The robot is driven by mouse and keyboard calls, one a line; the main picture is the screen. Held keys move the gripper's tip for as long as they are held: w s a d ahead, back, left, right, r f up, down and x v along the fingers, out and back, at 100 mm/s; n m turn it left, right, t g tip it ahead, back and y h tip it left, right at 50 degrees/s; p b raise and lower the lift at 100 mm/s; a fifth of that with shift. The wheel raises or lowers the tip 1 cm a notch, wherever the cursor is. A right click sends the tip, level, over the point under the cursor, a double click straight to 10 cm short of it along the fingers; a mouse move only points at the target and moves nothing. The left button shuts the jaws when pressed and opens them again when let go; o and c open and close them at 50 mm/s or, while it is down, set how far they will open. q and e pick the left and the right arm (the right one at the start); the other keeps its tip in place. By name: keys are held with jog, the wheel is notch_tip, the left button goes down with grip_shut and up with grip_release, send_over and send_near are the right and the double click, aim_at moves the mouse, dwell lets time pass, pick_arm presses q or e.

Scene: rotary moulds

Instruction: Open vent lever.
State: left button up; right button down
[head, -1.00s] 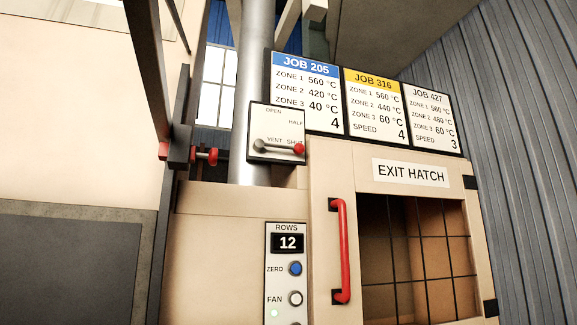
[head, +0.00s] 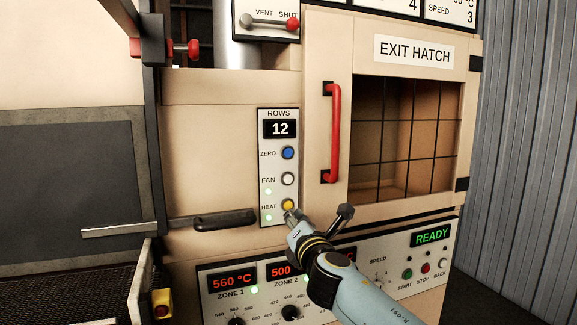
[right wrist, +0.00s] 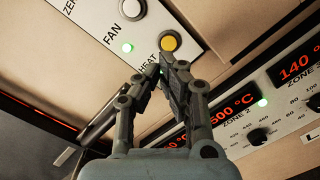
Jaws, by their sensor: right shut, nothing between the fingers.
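The vent lever (head: 270,22) is a grey bar with a red knob on a white plate at the top of the head view. It lies roughly level, with the knob at the right by the SHUT mark; the plate's upper part is cut off. My right gripper (head: 288,212) is shut and empty, well below the lever. Its tips are close to the yellow HEAT button (head: 288,204) on the ROWS panel (head: 267,222); I cannot tell whether they touch. The right wrist view shows the shut fingertips (right wrist: 172,66) just below the yellow button (right wrist: 169,42). My left gripper is out of view.
The exit hatch's red handle (head: 334,132) stands out right of the panel. A dark horizontal handle (head: 225,219) juts out to the left. The control console (head: 400,262) with dials and a READY display lies below. A grey pipe (head: 237,52) rises behind the vent plate.

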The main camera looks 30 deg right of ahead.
aim_at(270, 22)
pick_arm(q)
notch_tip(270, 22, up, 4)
jog(key=p, duration=0.2)
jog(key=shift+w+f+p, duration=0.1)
jog(key=shift+p, duration=0.25)
pick_arm(e)
notch_tip(270, 22, up, 29)
jog(key=s+a+n+t+h, duration=0.1)
jog(key=s+n+t+h, duration=0.1)
jog(key=n+t, duration=0.3)
jog(key=shift+s+a+f+n+h, duration=0.15)
jog(key=shift+n+h, duration=0.25)
pick_arm(q)
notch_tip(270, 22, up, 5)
jog(key=p, duration=0.5)
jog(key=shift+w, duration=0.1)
pick_arm(e)
jog(key=w+d+r, duration=0.1)
jog(key=w+r, duration=0.1)
jog(key=r, duration=0.1)
jog(key=w+d+r, duration=0.1)
jog(key=w+r, duration=0.2)
jog(key=w+d+r, duration=0.2)
jog(key=w+r, duration=0.1)
jog(key=shift+w+r, duration=0.15)
jog(key=shift+w, duration=0.05)
jog(key=shift+t, duration=0.3)
jog(key=shift+d+r+n+y, duration=0.1)
jog(key=shift+r+n+y, duration=0.25)
jog(key=shift+n, duration=0.25)
